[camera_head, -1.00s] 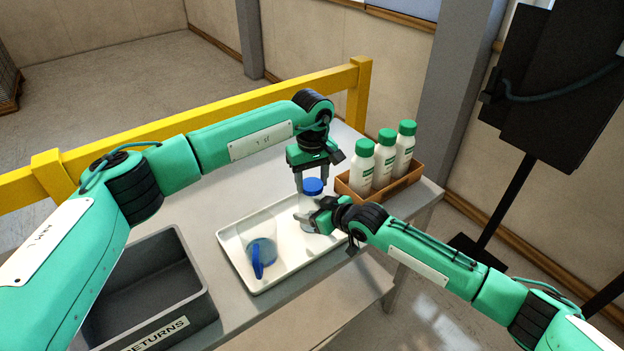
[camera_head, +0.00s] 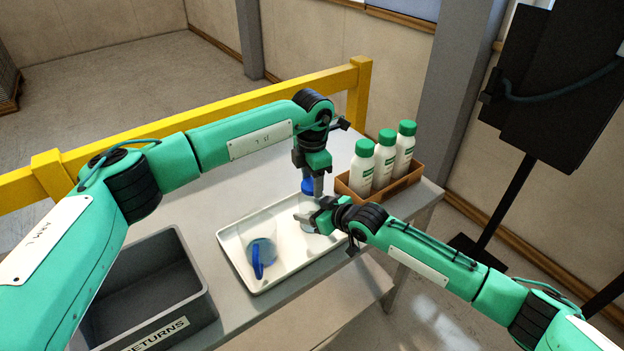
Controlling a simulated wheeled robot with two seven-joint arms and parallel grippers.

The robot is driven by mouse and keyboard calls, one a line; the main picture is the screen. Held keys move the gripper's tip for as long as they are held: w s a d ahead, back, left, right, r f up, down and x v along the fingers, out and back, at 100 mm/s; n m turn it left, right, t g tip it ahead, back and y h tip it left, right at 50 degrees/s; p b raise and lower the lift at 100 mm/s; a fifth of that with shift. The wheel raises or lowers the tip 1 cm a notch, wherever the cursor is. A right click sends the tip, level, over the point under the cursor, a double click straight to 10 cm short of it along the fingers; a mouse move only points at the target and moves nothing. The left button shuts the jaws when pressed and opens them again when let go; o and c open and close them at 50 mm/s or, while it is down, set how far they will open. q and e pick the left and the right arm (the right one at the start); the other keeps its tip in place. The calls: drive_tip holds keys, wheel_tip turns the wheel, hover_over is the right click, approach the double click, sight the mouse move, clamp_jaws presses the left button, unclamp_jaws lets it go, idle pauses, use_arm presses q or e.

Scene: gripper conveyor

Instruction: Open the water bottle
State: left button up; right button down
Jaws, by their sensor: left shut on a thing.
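The water bottle (camera_head: 311,214) is clear and stands upright at the right end of the white tray, mostly hidden by my grippers. Its blue cap (camera_head: 307,187) shows between the fingers of my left gripper (camera_head: 311,184). That gripper points straight down from above and is shut on the cap. My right gripper (camera_head: 308,216) reaches in from the right, low, with its fingers at the bottle's body. I cannot tell whether its fingers are shut on the bottle.
The white tray (camera_head: 284,282) also holds a clear container with a blue part (camera_head: 258,257). A brown box (camera_head: 399,186) with several green-capped white bottles (camera_head: 385,158) stands just right. A grey returns bin (camera_head: 196,310) sits at left. A yellow rail (camera_head: 210,119) runs behind the table.

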use_arm(q)
drive_tip(key=n, duration=0.4)
drive_tip(key=shift+n, duration=0.4)
drive_tip(key=n, duration=0.9)
drive_tip(key=shift+r, duration=0.1)
drive_tip(key=n, duration=0.7)
drive_tip(key=shift+n, duration=0.4)
drive_tip(key=n, duration=0.7)
drive_tip(key=shift+n, duration=0.3)
drive_tip(key=shift+r, duration=0.15)
